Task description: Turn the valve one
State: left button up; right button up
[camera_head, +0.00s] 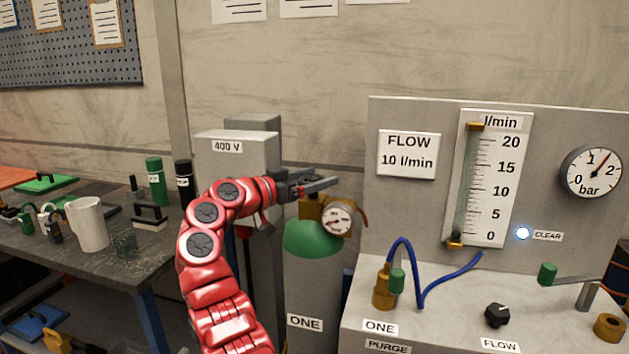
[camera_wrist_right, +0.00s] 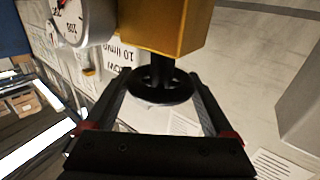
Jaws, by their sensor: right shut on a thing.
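The gas cylinder labelled ONE (camera_head: 313,282) has a green shoulder and stands left of the grey panel. On top is a brass valve body (camera_head: 313,207) with a round gauge (camera_head: 338,221). My right gripper (camera_head: 322,186) is at the top of this valve body. In the right wrist view, the black round handwheel (camera_wrist_right: 160,92) on a short stem sits between the two fingers of my right gripper (camera_wrist_right: 160,105), which is shut on it. The brass body also shows there (camera_wrist_right: 165,28). In the head view the handwheel is mostly hidden by the fingers. My left gripper is out of view.
A grey 400 V box (camera_head: 237,165) stands behind my arm. The grey panel on the right has a flow scale (camera_head: 487,180), a bar gauge (camera_head: 593,172), a lit CLEAR lamp (camera_head: 523,233) and a black FLOW knob (camera_head: 498,315). A bench with a mug (camera_head: 88,224) is left.

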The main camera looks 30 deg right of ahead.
jog(key=shift+m+g, duration=0.4)
jog(key=shift+g, duration=0.2)
jog(key=o, duration=1.1)
jog(key=shift+d, duration=0.1)
jog(key=shift+s+a+p, duration=0.2)
jog(key=shift+a+p, duration=0.25)
jog(key=shift+a, duration=8.25)
